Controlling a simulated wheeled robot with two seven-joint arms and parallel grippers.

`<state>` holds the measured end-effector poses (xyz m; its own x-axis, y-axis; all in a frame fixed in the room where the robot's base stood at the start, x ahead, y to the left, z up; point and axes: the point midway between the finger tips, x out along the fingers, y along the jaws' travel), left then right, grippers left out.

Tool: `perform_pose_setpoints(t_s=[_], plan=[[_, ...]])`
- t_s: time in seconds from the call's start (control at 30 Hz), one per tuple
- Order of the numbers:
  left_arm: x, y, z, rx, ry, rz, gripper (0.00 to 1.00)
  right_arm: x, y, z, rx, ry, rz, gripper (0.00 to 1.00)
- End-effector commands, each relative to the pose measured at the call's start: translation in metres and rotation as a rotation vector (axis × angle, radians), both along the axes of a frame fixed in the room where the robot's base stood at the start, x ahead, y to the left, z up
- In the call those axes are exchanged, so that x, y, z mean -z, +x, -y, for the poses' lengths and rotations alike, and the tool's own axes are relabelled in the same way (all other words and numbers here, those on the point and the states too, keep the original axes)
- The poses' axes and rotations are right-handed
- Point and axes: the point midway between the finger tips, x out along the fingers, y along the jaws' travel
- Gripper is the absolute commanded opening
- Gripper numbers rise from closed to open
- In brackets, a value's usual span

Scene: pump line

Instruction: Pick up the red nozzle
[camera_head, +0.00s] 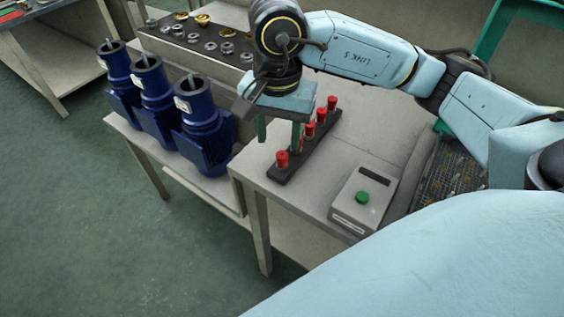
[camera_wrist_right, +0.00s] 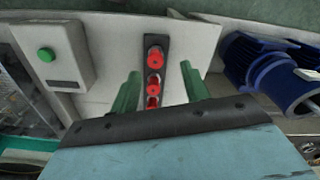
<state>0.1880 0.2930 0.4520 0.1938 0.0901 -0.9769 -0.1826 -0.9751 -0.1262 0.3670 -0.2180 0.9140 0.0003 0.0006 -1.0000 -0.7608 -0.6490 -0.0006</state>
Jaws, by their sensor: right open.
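Several red nozzles stand upright in a row in a dark narrow rack (camera_head: 318,150) on the grey table. The nearest red nozzle (camera_head: 282,159) is at the front end of the rack, and another (camera_head: 332,102) is at the far end. My right gripper (camera_head: 278,138) is open and empty, its green fingers pointing down over the rack's left side. In the right wrist view, the red nozzles (camera_wrist_right: 154,56) show between the open fingers of my right gripper (camera_wrist_right: 160,71). The gripper partly hides the middle of the row. My left gripper is not in view.
A control box with a green button (camera_head: 362,197) stands right of the rack. Blue pump motors (camera_head: 202,135) stand on a bench at the left. A dark tray (camera_head: 170,42) with metal and brass parts lies behind. A mesh bin (camera_head: 445,180) is at the right.

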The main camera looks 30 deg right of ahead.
Motion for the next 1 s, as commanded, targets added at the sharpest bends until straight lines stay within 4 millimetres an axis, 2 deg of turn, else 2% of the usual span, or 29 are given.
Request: perform_pose_setpoints(t_s=[0.17, 0.4, 0.5, 0.77, 1.0], plan=[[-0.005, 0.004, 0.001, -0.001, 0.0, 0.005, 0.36, 0.013, -0.001, 0.001, 0.0, -0.001, -0.002, 0.46], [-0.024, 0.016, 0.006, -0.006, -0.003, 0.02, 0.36, 0.048, -0.007, 0.004, 0.001, 0.0, -0.004, 0.46], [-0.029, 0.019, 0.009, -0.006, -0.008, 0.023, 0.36, 0.057, -0.007, 0.004, -0.001, -0.001, -0.002, 0.46], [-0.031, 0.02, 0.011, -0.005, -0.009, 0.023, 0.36, 0.06, -0.006, 0.004, -0.001, 0.0, 0.0, 0.46], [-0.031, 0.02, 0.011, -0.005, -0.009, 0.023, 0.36, 0.059, -0.006, 0.004, 0.0, 0.0, 0.0, 0.17]])
